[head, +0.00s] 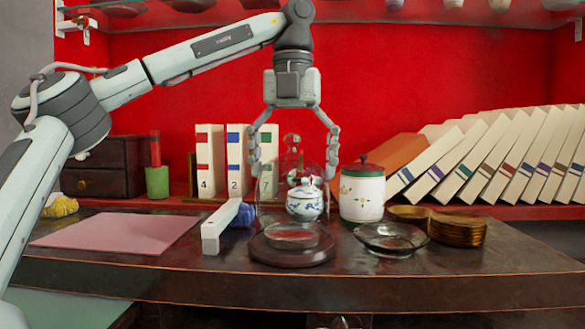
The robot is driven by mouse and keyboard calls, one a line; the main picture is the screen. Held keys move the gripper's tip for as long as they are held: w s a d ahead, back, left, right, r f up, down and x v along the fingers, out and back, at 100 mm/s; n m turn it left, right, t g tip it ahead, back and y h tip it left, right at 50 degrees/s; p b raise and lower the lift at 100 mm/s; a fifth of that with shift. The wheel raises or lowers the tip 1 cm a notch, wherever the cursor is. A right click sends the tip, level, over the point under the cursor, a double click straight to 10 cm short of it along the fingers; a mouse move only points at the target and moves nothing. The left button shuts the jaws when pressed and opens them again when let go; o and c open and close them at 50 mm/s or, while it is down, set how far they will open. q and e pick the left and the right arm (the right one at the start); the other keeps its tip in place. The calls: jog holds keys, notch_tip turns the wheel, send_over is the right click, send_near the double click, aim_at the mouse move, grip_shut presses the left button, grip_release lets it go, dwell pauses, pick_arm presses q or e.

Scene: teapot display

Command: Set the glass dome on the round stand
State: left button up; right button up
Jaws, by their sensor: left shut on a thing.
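The clear glass dome (283,180) with a round knob on top is upright between the fingers of my left gripper (293,158). The gripper points straight down and is shut on the dome's sides. The dark round stand (291,257), with a raised disc in its middle, lies on the table below the dome. The dome's lower rim is faint, so I cannot tell how far above the stand it is. A blue and white teapot (305,204) shows through or beside the glass. My right gripper is not in view.
A white lidded jar (362,194), a dark glass dish (392,237) and brown stacked trays (457,228) stand to the right. A pink mat (118,233) covers the left table. Binders (237,160) stand behind.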

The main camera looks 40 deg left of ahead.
pick_arm(q)
jog(key=shift+p, duration=0.55)
dwell(0.5)
jog(key=shift+f+b, duration=0.35)
jog(key=shift+f, duration=0.1)
dwell(0.4)
jog(key=o, duration=1.5)
